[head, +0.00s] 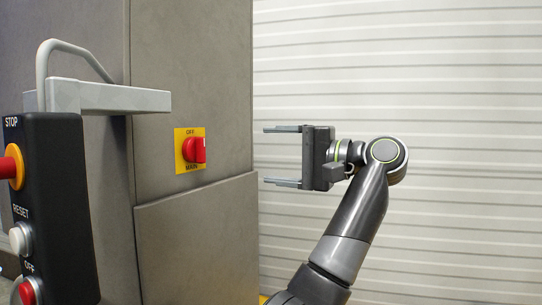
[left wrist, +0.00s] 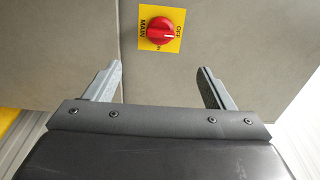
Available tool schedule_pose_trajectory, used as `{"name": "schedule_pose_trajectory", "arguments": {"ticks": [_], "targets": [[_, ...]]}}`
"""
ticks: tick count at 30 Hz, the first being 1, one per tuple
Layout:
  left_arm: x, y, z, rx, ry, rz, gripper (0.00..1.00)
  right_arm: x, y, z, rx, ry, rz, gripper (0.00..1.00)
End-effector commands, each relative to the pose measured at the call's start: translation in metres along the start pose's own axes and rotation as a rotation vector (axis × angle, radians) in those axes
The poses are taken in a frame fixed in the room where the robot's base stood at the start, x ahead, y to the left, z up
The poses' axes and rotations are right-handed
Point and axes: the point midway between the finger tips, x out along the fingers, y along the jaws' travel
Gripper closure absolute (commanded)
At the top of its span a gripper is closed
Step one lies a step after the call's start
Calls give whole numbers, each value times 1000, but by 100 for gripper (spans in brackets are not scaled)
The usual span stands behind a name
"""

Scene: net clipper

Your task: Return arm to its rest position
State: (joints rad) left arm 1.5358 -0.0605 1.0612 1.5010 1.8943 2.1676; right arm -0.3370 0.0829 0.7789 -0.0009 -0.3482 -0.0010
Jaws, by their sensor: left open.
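My left gripper (head: 283,156) is open and empty, its two fingers pointing left toward the grey machine cabinet (head: 192,240). A gap separates it from the red rotary main switch (head: 195,150), which sits on a yellow plate lettered OFF and MAIN on the cabinet face. A pale mark shows at the knob's right edge. In the left wrist view the red knob (left wrist: 160,31) is beyond the two open fingers (left wrist: 160,88), with nothing between them. My left arm rises from the bottom and bends at the wrist. My right gripper is not in view.
A black control box (head: 60,200) with STOP, RESET and OFF buttons hangs from a grey bracket (head: 110,96) at the left. A curved grey handle (head: 42,65) is above it.

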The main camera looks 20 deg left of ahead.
Motion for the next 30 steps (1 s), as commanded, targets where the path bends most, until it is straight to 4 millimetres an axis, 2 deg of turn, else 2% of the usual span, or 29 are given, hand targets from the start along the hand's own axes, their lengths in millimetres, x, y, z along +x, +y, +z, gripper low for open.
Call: {"name": "schedule_pose_trajectory", "arguments": {"ticks": [11,14,17,20,23,26,29,30], "targets": [[2,3,-3,23,-4,-13,24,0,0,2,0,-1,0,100],[11,16,-14,127,-23,-77,24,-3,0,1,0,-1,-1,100],[26,42,-34,340,-59,-203,24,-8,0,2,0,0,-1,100],[40,79,-60,634,-107,-374,24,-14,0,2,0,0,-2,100],[50,125,-84,945,-158,-551,24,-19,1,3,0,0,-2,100],[55,181,-105,1262,-205,-734,24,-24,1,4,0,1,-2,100],[58,248,-121,1582,-252,-928,24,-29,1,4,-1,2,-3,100],[58,278,-124,1708,-271,-1011,24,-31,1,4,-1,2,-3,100]]}}
